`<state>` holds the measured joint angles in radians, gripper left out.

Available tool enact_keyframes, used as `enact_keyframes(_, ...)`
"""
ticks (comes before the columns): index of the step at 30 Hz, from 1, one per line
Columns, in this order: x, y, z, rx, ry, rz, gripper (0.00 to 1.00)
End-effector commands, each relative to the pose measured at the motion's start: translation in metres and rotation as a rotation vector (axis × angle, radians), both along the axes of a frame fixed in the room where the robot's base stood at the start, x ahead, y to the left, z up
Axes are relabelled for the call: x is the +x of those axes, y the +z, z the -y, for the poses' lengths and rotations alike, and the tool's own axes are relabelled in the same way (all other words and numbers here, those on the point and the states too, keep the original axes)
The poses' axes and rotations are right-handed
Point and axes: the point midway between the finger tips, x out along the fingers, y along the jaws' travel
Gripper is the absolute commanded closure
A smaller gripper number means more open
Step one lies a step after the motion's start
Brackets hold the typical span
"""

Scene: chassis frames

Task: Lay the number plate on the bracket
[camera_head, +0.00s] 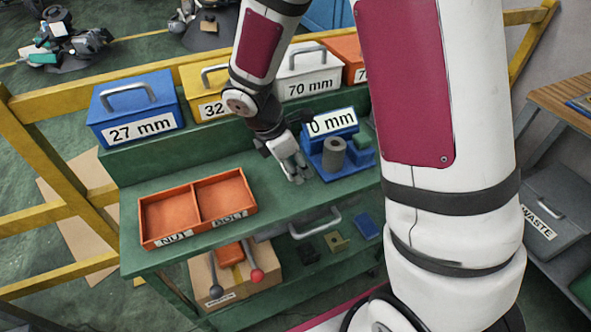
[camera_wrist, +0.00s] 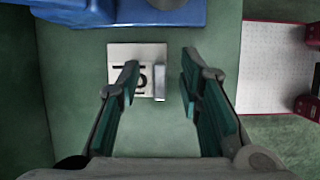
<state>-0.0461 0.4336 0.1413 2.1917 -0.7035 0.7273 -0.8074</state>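The number plate (camera_wrist: 117,51) is a small white square with dark characters and a raised metallic grip piece, lying flat on the green bench top. In the wrist view it is between and slightly beyond my fingertips (camera_wrist: 160,75), nearer the left finger. My gripper (camera_head: 296,174) is open and points down over the bench; I cannot make out the plate clearly in the head view. A blue stand (camera_head: 350,168), possibly the bracket, is just right of my gripper. It carries a sloping label reading "0 mm", partly covered on its left, and a grey cylinder (camera_head: 334,153).
An orange two-part tray (camera_head: 196,234) marked NUT and BOLT sits at left on the bench. Lidded boxes, including the blue 27 mm box (camera_head: 137,108), line the raised rear shelf. A grey WASTE bin (camera_head: 563,205) stands at right. Bench between tray and gripper is clear.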

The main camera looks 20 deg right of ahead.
Motion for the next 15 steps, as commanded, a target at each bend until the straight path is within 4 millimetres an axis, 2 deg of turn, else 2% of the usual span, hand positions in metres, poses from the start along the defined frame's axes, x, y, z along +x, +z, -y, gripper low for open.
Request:
enact_keyframes(3,0.0000,0.0004,0.0000,0.000,0.000,0.000,0.69)
enact_keyframes(7,0.0001,0.0006,0.0000,0.000,0.000,0.000,0.98)
enact_keyframes(15,0.0002,0.0008,-0.0001,0.000,0.000,0.001,1.00)
